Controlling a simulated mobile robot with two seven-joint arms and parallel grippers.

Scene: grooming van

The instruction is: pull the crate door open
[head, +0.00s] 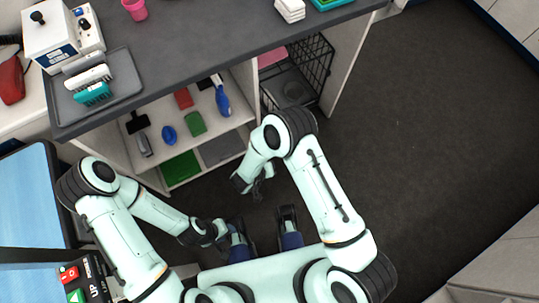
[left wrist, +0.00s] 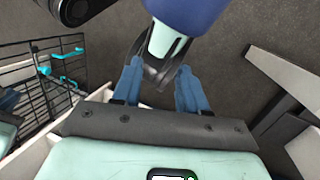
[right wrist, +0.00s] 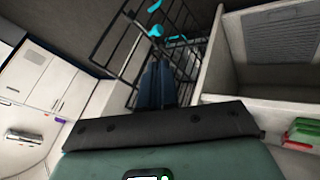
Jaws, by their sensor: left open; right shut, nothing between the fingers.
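The crate (head: 292,88) is a black wire cage in the bay under the counter, with a pink item on it. Its wire front, with teal latch parts, shows in the right wrist view (right wrist: 118,42) and at the left edge of the left wrist view (left wrist: 38,82). I cannot tell whether its door is ajar. My right gripper (head: 262,190) is shut and empty, in front of the shelves; its fingers (right wrist: 157,68) point towards the wires, and contact is unclear. My left gripper (head: 224,232) is open and empty, low near my base; its fingers (left wrist: 160,72) are apart.
Shelves (head: 212,136) left of the crate hold brushes and coloured boxes. The grey counter (head: 215,25) overhangs them, with a tray (head: 128,80) on it. A blue-topped table (head: 25,205) stands at the left. Dark floor (head: 430,130) is clear to the right.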

